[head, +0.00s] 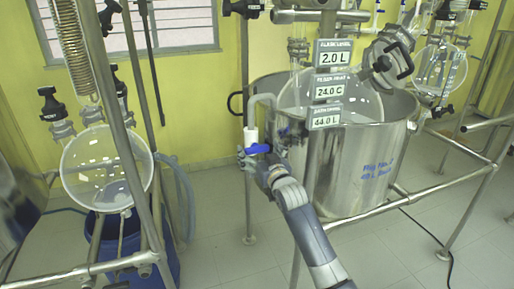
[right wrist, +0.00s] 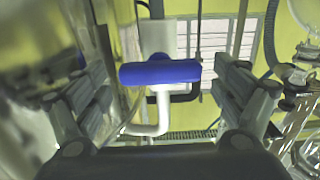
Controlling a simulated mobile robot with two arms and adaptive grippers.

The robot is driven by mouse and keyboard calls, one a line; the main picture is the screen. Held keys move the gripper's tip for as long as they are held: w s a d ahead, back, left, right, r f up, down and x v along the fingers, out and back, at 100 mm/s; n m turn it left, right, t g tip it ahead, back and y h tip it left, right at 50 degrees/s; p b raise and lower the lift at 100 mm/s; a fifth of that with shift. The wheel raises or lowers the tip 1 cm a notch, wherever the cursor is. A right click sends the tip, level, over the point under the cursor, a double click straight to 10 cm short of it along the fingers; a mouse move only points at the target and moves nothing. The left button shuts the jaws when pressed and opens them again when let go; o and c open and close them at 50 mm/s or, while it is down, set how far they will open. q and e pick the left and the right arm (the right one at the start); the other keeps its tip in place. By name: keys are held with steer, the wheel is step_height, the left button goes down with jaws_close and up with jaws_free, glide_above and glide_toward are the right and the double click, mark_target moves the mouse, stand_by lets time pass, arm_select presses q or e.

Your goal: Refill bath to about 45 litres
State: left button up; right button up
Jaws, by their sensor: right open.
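The steel bath (head: 345,185) stands right of centre, with blue lettering on its wall and a round glass vessel (head: 325,95) inside. Three signs above it read 2.0 L, 24.0 C and 44.0 L (head: 326,117); their small captions are hard to read. A tap with a blue handle (head: 258,149) sits on a white pipe at the bath's left side. My right gripper (head: 262,165) is at the tap. In the right wrist view the blue handle (right wrist: 160,72) lies crosswise ahead, between the open fingers (right wrist: 160,92); contact cannot be told. My left gripper is not in view.
Another glass reactor (head: 105,170) on a steel frame stands at left, above a blue container (head: 125,245). A further flask (head: 440,70) hangs at right. Steel frame tubes surround the bath, and a black cable (head: 430,232) lies on the tiled floor.

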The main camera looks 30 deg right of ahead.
steer(key=shift+x, duration=0.8)
steer(key=c, duration=1.1)
steer(key=shift+o, duration=0.2)
